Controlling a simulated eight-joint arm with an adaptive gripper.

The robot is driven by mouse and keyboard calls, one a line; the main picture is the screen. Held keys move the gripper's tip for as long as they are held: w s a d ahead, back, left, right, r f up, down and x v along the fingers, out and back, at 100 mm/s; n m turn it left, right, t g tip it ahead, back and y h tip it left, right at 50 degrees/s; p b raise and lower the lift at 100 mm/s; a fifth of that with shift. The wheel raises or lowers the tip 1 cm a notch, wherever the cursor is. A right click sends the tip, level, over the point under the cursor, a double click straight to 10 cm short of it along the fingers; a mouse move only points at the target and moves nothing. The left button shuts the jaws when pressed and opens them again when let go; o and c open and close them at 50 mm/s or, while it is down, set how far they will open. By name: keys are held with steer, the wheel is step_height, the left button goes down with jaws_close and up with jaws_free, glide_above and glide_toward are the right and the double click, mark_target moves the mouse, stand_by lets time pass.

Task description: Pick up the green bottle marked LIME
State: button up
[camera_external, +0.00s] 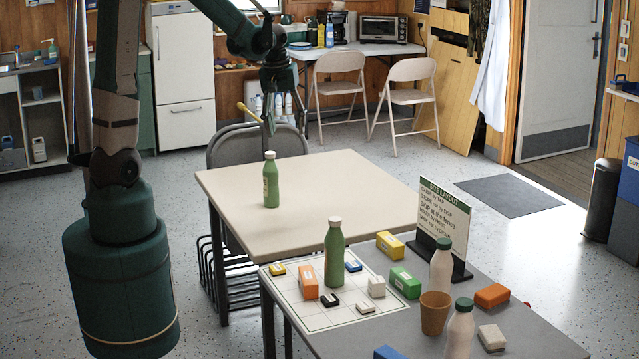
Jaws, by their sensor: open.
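A second green bottle (335,256) stands upright on a white grid sheet on the grey table (520,335). A pale label edge shows on the first bottle, but I cannot read LIME on either one. My gripper (283,115) is open and empty, fingers pointing down. It is in the air above the far bottle in the picture, apart from both bottles.
Around the second bottle are several small coloured blocks, including an orange one (308,282). The beige table is otherwise clear. Folded chairs (228,148) lean behind it.

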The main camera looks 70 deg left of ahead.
mark_target(271, 170)
steer(key=a+f+n, duration=0.1)
steer(key=a+f, duration=0.2)
steer(key=a, duration=0.1)
steer(key=a+f+n+g, duration=0.1)
steer(key=a+f, duration=0.3)
steer(key=a, duration=0.1)
steer(key=a+f+n, duration=0.2)
steer(key=a+f, duration=0.2)
steer(key=a, duration=0.1)
steer(key=shift+s+f+g+h, duration=0.2)
steer(key=shift+f+g+h, duration=0.1)
steer(key=shift+h, duration=0.1)
steer(key=shift+s+a+f, duration=0.1)
steer(key=shift+a+f, duration=0.2)
steer(key=shift+a, duration=0.05)
steer(key=shift+f, duration=0.1)
steer(key=shift+f, duration=1.2)
steer(key=shift+d+f, duration=0.1)
steer(key=shift+f, duration=2.5)
